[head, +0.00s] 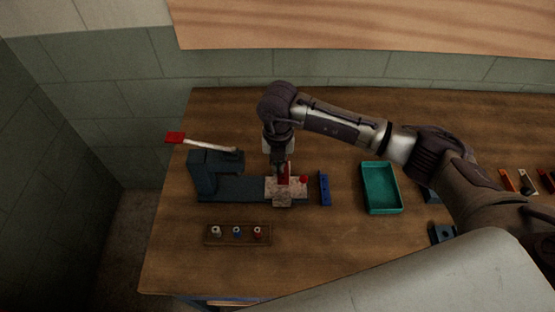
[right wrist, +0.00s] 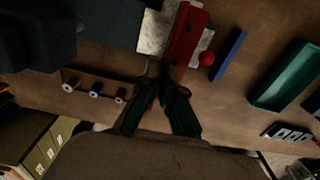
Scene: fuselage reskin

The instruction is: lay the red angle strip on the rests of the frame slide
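The red angle strip (right wrist: 186,36) shows in the right wrist view with dark holes along it; its near end lies between my right gripper's fingers (right wrist: 163,90), which look closed on it. In the head view the strip (head: 285,176) is partly hidden under my right gripper (head: 281,168). It is over the pale mottled block of the frame slide (head: 283,189), on the dark rail (head: 235,189). I cannot tell whether the strip touches the rests. A red knob (head: 303,179) is at the block's right side. My left gripper is not in view.
A blue bar (head: 324,188) lies just right of the slide, then a teal tray (head: 397,203). A wooden rack with several spools (head: 212,240) lies in front. A red-handled lever (head: 175,138) rises at the left.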

